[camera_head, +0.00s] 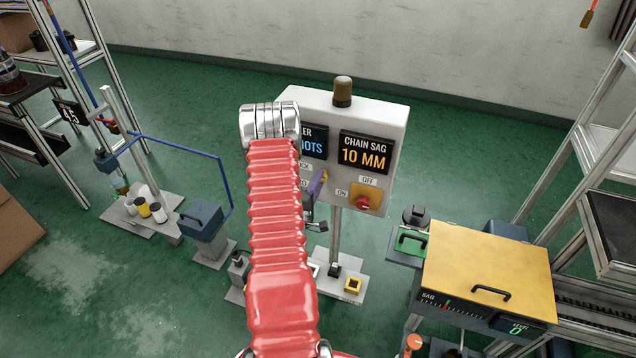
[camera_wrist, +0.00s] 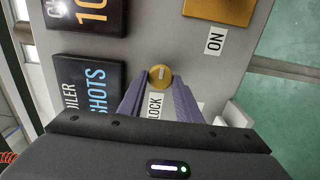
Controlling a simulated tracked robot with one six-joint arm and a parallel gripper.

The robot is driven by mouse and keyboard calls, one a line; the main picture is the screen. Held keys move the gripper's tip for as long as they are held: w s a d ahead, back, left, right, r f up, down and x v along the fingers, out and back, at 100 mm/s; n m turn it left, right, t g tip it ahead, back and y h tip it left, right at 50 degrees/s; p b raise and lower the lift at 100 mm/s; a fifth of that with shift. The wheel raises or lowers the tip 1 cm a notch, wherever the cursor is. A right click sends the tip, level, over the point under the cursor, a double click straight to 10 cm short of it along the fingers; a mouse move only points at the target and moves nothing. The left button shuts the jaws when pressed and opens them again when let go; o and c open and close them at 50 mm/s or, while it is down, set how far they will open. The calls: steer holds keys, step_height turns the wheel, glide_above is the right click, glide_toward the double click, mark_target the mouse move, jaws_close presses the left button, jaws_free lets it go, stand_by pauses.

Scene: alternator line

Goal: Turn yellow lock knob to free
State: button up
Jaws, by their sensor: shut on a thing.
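The yellow lock knob (camera_wrist: 160,76) is on the grey panel face, between the tips of my purple fingers in the wrist view. It is round, with a pale mark on its face; I cannot tell which setting it points to. A LOCK label (camera_wrist: 154,106) shows between the fingers. My gripper (camera_wrist: 159,84) is shut on the knob. In the head view my red arm covers the left part of the panel (camera_head: 399,125), and only part of my gripper (camera_head: 319,184) shows beside it. The knob is largely hidden there.
A red switch (camera_head: 363,203) on a yellow plate, labelled ON and OFF, is close to the right of my gripper. Dark displays (camera_head: 364,152) sit above it. An amber beacon (camera_head: 342,92) tops the panel. A yellow-lidded machine (camera_head: 487,268) stands at the right.

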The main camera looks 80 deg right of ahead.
steer(key=shift+w+f, duration=0.15)
steer(key=o, duration=1)
steer(key=a, duration=0.9)
steer(key=w+a, duration=0.1)
steer(key=a, duration=0.3)
steer(key=shift+a, duration=0.4)
